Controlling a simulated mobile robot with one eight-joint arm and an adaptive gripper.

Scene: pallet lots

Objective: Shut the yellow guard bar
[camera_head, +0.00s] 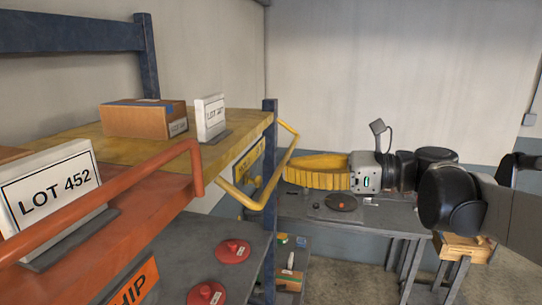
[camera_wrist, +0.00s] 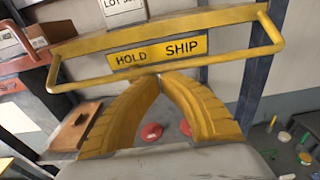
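The yellow guard bar (camera_head: 284,166) sticks out from the end of the yellow shelf in the head view. In the wrist view the guard bar (camera_wrist: 215,57) runs across the upper picture, in front of a yellow HOLD SHIP sign (camera_wrist: 158,52). My gripper (camera_head: 287,172) is at the right of the bar in the head view. Its yellow fingers curve together and the tips meet, with nothing seen between them. In the wrist view my gripper (camera_wrist: 160,78) has its tips just below the bar's long rail. Whether they touch it I cannot tell.
An orange bar (camera_head: 120,205) juts out at the left near a LOT 452 sign (camera_head: 48,185). A cardboard box (camera_head: 143,119) stands on the yellow shelf. Red round items (camera_head: 233,251) lie on a lower grey shelf. A grey table (camera_head: 375,219) stands behind my arm.

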